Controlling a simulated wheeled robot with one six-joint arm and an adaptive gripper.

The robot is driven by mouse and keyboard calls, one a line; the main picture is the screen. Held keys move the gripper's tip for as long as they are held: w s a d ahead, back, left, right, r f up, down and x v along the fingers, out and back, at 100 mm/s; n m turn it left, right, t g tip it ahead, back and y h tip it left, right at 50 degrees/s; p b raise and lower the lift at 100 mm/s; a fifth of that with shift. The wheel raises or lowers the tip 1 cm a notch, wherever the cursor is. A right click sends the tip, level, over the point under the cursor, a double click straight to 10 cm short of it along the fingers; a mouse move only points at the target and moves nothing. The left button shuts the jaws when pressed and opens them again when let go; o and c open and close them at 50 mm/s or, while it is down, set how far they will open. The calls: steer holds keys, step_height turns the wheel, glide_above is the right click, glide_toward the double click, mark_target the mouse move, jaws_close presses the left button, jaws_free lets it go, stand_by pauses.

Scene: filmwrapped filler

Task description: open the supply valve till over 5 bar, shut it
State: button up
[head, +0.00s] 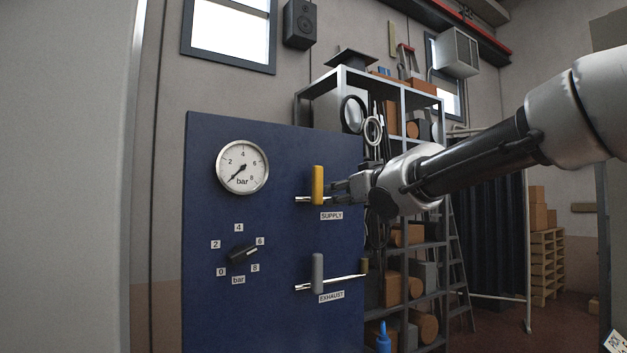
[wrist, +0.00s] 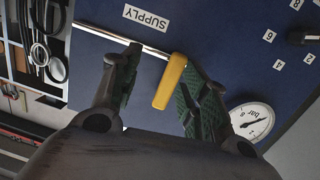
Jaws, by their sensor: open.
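The blue panel (head: 275,230) carries a yellow supply valve handle (head: 317,185), upright across its short horizontal pipe, above the SUPPLY label. The round pressure gauge (head: 243,167) has its needle at lower left, about 0 bar. My gripper (head: 345,191) is at the right of the supply handle. In the wrist view my open gripper (wrist: 158,62) has the yellow handle (wrist: 170,82) between its fingers, nearer the right finger; I cannot tell whether they touch. The gauge (wrist: 250,121) is partly hidden there.
The grey exhaust handle (head: 317,273) stands upright below, across its own pipe. A black knob (head: 243,254) points near 6 on its bar scale. A loaded shelf (head: 345,80) stands behind the panel at right.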

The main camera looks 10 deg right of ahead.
mark_target(320, 179)
steer(key=a+r+y, duration=0.1)
steer(key=r, duration=0.1)
steer(key=a+r+t+y, duration=0.1)
steer(key=r, duration=0.1)
steer(key=shift+w+a, duration=0.2)
steer(key=x, duration=0.7)
steer(key=shift+d, duration=0.1)
jaws_close()
